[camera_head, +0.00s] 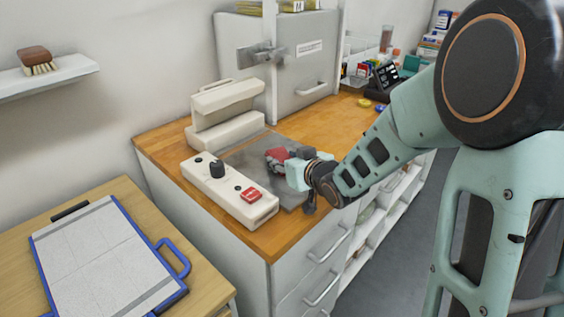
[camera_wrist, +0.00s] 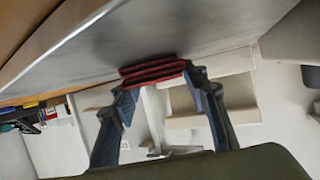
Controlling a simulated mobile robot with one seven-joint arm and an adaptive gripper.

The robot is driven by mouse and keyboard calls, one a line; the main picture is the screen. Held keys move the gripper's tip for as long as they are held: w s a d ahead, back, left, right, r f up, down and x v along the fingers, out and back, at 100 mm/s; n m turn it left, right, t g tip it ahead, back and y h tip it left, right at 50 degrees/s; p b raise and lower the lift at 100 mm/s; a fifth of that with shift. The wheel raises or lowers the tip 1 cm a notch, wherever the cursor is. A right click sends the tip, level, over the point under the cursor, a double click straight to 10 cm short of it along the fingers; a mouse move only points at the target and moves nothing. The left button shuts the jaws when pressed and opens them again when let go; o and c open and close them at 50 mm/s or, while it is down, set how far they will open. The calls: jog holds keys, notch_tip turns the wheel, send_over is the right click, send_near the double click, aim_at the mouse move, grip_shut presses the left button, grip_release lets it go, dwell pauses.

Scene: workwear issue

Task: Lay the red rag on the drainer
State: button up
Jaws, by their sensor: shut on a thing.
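The red rag (camera_head: 276,157) is folded and held at the tips of my gripper (camera_head: 290,165), over a flat grey metal plate (camera_head: 244,160) on the wooden counter. In the wrist view the rag (camera_wrist: 152,70) shows as a red layered fold between the two fingers of my gripper (camera_wrist: 156,80), right against the grey surface (camera_wrist: 190,30). I cannot tell whether it touches that surface. This plate is the only thing in view that could be the drainer; I cannot be sure of it. My gripper hides part of the plate.
A white control box (camera_head: 230,190) with a black knob and red button stands in front of the plate. A cream block (camera_head: 225,115) stands behind it. A grey cabinet (camera_head: 290,65) stands at the back. A blue-edged clipboard (camera_head: 105,255) lies on a lower table.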

jog(key=shift+d+r, duration=0.1)
jog(key=o, duration=1.3)
jog(key=shift+c, duration=0.2)
